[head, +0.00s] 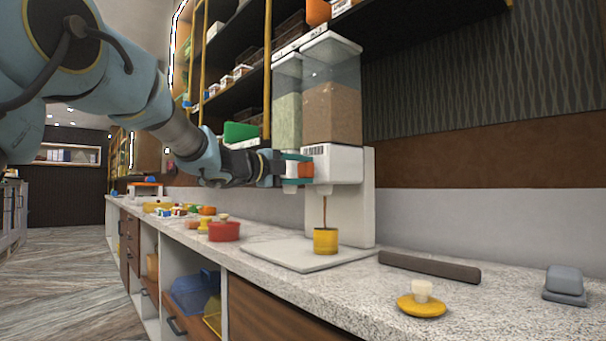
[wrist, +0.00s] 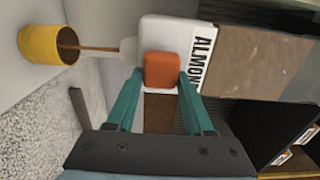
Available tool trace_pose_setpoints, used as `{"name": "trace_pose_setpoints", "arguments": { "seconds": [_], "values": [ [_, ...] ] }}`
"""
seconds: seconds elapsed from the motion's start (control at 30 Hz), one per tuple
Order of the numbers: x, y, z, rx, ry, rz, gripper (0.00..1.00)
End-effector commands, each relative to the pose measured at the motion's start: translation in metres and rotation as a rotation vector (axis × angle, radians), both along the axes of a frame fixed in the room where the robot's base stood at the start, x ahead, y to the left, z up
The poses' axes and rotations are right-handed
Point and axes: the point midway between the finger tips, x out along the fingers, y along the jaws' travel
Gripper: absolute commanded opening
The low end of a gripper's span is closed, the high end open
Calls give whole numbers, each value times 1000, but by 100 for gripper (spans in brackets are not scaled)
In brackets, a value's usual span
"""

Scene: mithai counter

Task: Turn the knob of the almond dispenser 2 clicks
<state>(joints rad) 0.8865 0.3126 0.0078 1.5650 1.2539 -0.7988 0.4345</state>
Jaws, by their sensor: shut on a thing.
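The almond dispenser (head: 346,165) is white, with a clear hopper (head: 333,112) of brown bits on top. Its label (wrist: 203,56) reads "ALMON" in the wrist view, the rest cut off. Its orange knob (wrist: 161,70) sits on the front, between the teal fingers of my gripper (wrist: 162,80). The knob also shows in the head view (head: 306,170), partly covered by my gripper (head: 298,169), which is shut on it. A thin brown stream (head: 325,211) runs from the spout down to a yellow cup (head: 325,242). The cup stands upright below the spout.
A second hopper (head: 286,110) with pale green contents stands just left. A dark bar (head: 428,267), a yellow lid with a pale knob (head: 422,304) and a grey block (head: 565,281) lie on the counter at right. A red pot (head: 224,232) stands left.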

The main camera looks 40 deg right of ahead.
Motion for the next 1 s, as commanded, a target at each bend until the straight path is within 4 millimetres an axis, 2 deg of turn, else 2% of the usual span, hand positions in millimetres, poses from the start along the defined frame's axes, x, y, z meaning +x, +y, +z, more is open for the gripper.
{"name": "trace_pose_setpoints", "arguments": {
  "seconds": [0.33,0.37,0.6,0.87,1.0],
  "values": [
    [-1,0,-1,2,-1,-2,0],
    [-1,0,-1,2,-1,-2,55],
    [0,0,-1,1,-1,-1,82],
    [0,1,0,1,-1,0,82],
    [1,12,0,0,-2,2,82]
  ]
}}
